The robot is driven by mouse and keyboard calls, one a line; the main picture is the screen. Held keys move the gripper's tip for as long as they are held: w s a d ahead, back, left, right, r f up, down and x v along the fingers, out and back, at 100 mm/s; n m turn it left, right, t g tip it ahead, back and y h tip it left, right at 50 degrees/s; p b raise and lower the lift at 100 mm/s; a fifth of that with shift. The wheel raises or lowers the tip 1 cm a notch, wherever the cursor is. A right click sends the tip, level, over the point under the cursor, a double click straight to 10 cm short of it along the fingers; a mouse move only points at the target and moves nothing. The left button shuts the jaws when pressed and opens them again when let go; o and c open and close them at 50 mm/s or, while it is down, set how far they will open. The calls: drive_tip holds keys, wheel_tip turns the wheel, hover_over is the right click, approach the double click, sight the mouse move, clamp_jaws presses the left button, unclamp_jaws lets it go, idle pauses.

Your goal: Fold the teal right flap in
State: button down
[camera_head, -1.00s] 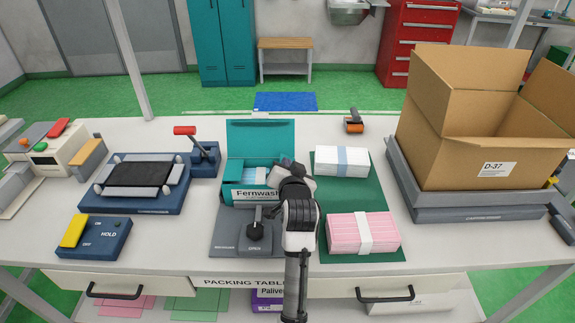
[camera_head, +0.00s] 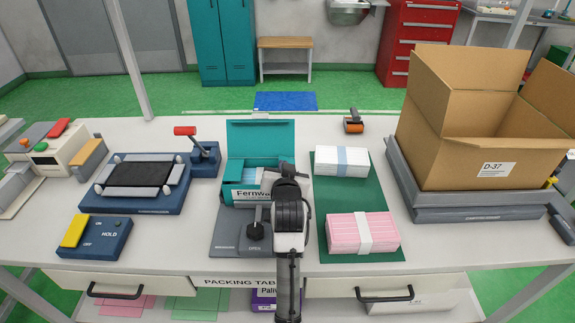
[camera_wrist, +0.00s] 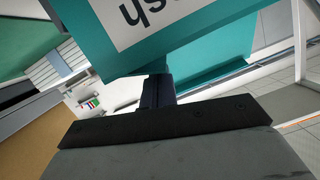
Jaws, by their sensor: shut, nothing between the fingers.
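The teal box (camera_head: 261,134) stands behind the dark dial fixture, with its tall back lid upright. Its white front label (camera_head: 248,196) is partly covered by my arm. White and pale blue packs (camera_head: 251,175) show inside the open top. My gripper (camera_head: 287,168) is at the box's right front corner, and its fingers are mostly hidden by the wrist in the head view. The right flap is hidden behind my gripper, so I cannot tell its angle. In the wrist view my shut, empty fingers (camera_wrist: 157,88) are close against the box's teal labelled wall (camera_wrist: 120,62); contact is unclear.
A dark knob (camera_head: 255,230) stands just left of my arm. A green mat (camera_head: 350,195) to the right holds a white-blue bundle (camera_head: 342,162) and a pink bundle (camera_head: 362,233). A red-handled device (camera_head: 204,155) stands left of the box. A big carton (camera_head: 470,140) stands far right.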

drive_tip(key=shift+a+f+n, duration=0.25)
drive_tip(key=shift+n, duration=0.25)
drive_tip(key=shift+a+f, duration=0.1)
drive_tip(key=shift+f, duration=0.1)
idle(0.4)
